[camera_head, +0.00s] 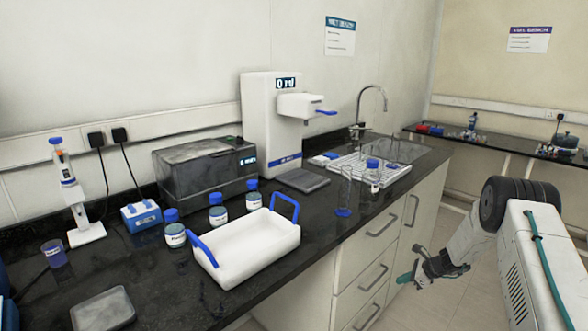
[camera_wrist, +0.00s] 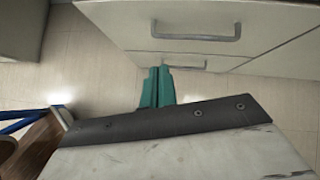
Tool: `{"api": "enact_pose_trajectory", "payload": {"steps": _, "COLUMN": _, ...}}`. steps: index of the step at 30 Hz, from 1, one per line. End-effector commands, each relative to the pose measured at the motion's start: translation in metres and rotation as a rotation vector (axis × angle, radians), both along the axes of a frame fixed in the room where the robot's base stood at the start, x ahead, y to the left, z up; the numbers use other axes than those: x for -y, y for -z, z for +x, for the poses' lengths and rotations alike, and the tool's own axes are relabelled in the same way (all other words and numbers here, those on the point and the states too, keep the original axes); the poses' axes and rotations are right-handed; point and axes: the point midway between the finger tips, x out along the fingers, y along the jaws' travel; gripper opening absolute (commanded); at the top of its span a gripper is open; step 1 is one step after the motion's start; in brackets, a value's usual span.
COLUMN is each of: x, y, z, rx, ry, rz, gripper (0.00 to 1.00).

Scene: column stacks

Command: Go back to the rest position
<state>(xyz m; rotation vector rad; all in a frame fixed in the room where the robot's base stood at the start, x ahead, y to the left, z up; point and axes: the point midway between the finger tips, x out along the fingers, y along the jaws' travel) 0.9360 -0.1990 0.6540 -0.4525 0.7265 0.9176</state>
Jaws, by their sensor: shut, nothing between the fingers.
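My gripper (camera_head: 404,279) hangs at the lower right in the head view, in front of the cabinet drawers and below the level of the worktop. Its teal fingers (camera_wrist: 157,87) point toward the drawer fronts in the wrist view. They are together, with nothing between them. The arm is bent down from a dark joint at the right. Whether the fingers touch a drawer cannot be told.
The black worktop (camera_head: 325,222) carries a white tray (camera_head: 247,250) with blue handles, several blue-capped bottles, a grey box (camera_head: 200,172), a white dispenser (camera_head: 262,120) and a rack (camera_head: 367,170). Drawer handles (camera_head: 374,277) stick out near my gripper. Floor (camera_head: 440,300) shows around the arm.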

Motion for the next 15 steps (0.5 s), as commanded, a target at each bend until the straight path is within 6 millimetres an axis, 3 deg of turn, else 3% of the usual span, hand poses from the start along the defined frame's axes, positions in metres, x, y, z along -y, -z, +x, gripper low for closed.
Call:
{"api": "enact_pose_trajectory", "payload": {"steps": 3, "x": -0.020, "y": -0.026, "z": -0.037, "rx": 0.015, "ry": -0.216, "rz": -0.043, "gripper": 0.00}}
{"api": "enact_pose_trajectory", "payload": {"steps": 8, "x": -0.044, "y": -0.076, "z": -0.073, "rx": 0.053, "ry": -0.452, "rz": -0.094, "gripper": 0.00}}
{"api": "enact_pose_trajectory", "payload": {"steps": 15, "x": -0.082, "y": -0.177, "z": -0.139, "rx": 0.130, "ry": -0.842, "rz": -0.185, "gripper": 0.00}}
